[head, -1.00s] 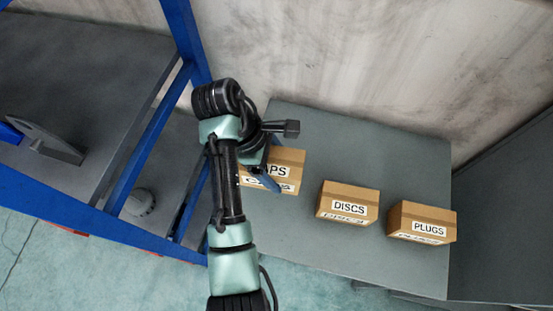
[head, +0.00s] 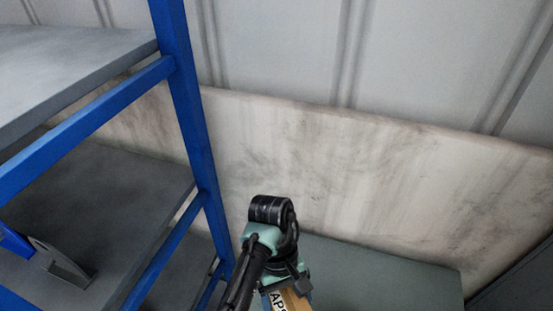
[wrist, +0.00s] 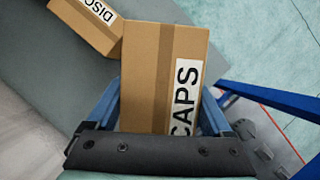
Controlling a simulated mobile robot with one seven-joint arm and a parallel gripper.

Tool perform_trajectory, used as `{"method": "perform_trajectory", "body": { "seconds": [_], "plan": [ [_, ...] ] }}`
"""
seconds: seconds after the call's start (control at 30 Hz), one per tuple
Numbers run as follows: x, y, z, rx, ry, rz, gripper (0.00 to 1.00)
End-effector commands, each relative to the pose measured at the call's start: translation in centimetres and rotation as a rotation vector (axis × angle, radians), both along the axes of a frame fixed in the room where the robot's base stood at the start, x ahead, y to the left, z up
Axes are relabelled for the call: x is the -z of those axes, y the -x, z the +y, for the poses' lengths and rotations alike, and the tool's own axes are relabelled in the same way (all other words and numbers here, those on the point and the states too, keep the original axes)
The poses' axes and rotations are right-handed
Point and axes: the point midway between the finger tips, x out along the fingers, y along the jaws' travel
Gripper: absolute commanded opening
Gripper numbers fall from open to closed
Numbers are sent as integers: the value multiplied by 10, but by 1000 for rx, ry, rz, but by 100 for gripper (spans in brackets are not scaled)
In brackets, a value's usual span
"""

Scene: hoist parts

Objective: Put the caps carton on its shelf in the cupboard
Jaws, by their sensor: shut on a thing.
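The caps carton (wrist: 150,75) is a brown box with a white label reading CAPS. My gripper (wrist: 160,112) is shut on it, with a blue finger on each side of the box in the wrist view. In the head view, the caps carton (head: 290,299) shows only in part at the bottom edge, below my gripper (head: 286,290). The cupboard is not clearly in view. I cannot tell from these frames whether the carton touches the grey table.
A grey table (head: 385,270) stands against the stained wall. The discs carton (wrist: 88,22) lies close to the caps carton in the wrist view. A blue-framed rack (head: 185,100) with grey shelves stands at the left, holding a grey bracket (head: 62,262).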

Motion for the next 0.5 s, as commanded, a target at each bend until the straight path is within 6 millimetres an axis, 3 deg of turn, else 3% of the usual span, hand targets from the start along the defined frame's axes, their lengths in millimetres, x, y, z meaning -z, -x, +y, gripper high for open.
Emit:
{"method": "perform_trajectory", "body": {
  "seconds": [0.2, 0.5],
  "plan": [
    [4, 17, 17, 292, 1, 1, 0],
    [8, 23, 25, 388, 0, -2, 0]
  ]
}}
